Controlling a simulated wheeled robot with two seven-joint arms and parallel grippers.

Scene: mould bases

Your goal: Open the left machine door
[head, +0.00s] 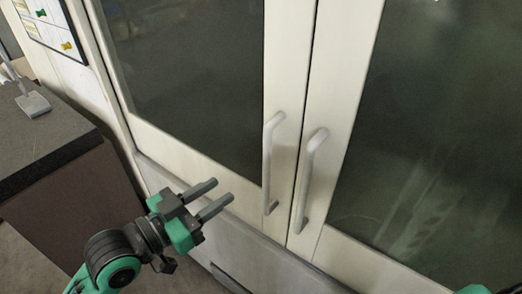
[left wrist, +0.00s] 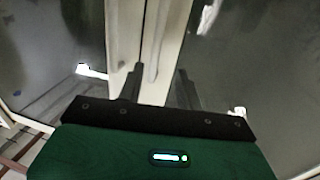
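The left machine door (head: 160,142) is cream-framed with a dark window and stands shut beside the right door (head: 318,190). Its pale vertical bar handle (head: 267,165) is on its right edge. My left gripper (head: 223,195) is open and empty, to the left of the lower part of this handle and apart from it. In the left wrist view, the two dark fingers (left wrist: 158,85) are spread, with the door frames and a pale handle (left wrist: 153,60) beyond them. Only a bit of green at the lower right corner of the head view may be my right arm; its gripper does not show.
The right door's own handle (head: 311,180) is close beside the left one. A dark-topped cabinet (head: 60,165) stands at the left, with a grey metal object (head: 34,103) on it. A framed panel (head: 52,25) is at the upper left.

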